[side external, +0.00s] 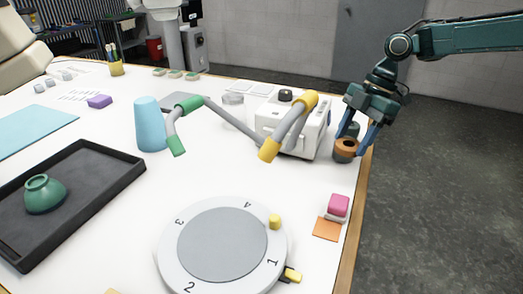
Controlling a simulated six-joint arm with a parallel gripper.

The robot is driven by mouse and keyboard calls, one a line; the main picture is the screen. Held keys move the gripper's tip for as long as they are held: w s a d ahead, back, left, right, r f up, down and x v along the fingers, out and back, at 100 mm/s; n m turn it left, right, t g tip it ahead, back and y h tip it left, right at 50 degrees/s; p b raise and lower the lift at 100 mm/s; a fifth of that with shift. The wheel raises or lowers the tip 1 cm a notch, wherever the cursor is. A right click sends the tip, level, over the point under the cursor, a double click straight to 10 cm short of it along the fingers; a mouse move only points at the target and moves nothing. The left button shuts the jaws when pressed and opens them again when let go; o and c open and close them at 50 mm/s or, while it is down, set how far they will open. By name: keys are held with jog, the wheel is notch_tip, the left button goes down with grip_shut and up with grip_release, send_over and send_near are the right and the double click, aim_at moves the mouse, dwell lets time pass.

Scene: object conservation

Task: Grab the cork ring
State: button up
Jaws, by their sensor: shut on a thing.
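The cork ring (345,143) is a small orange-brown ring with a dark hole, at the right side of the white table near its edge. It sits at the top of a dark grey round piece (343,157); I cannot tell whether it rests on it. My gripper (352,141) reaches down from the upper right, its blue fingers on either side of the ring and shut on it. The fingers hide part of the ring's sides. Another dark round thing (350,129) shows behind, between the fingers.
A white machine (292,125) stands close left of my gripper. A pink block (338,205), an orange square (327,229) and a numbered turntable (222,245) lie nearer. The table edge is close on the right.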

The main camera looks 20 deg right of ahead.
jog(key=shift+r, duration=0.5)
dwell(0.3)
